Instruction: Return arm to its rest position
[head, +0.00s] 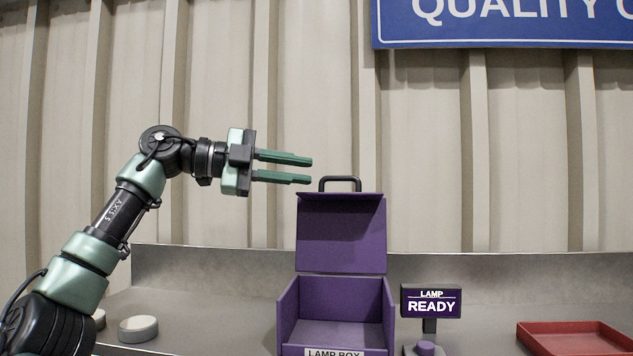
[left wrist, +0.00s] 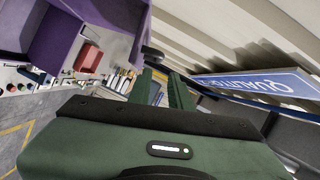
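My left arm comes in from the left in the head view and is raised beside the wall. Its gripper (head: 311,171) is open, with a clear gap between the two green fingers and nothing between them. The fingertips point right and sit just left of and slightly above the black handle (head: 340,179) of the purple lamp box lid. In the left wrist view the gripper (left wrist: 165,78) also shows its fingers apart and empty. My right arm and gripper are not in view.
The purple lamp box (head: 340,335) stands on the grey counter with its lid (head: 341,232) raised. A "LAMP READY" sign (head: 431,301) stands to its right, and a red tray (head: 574,342) lies further right. A round pale disc (head: 138,329) lies at left. A blue sign (head: 500,22) hangs above.

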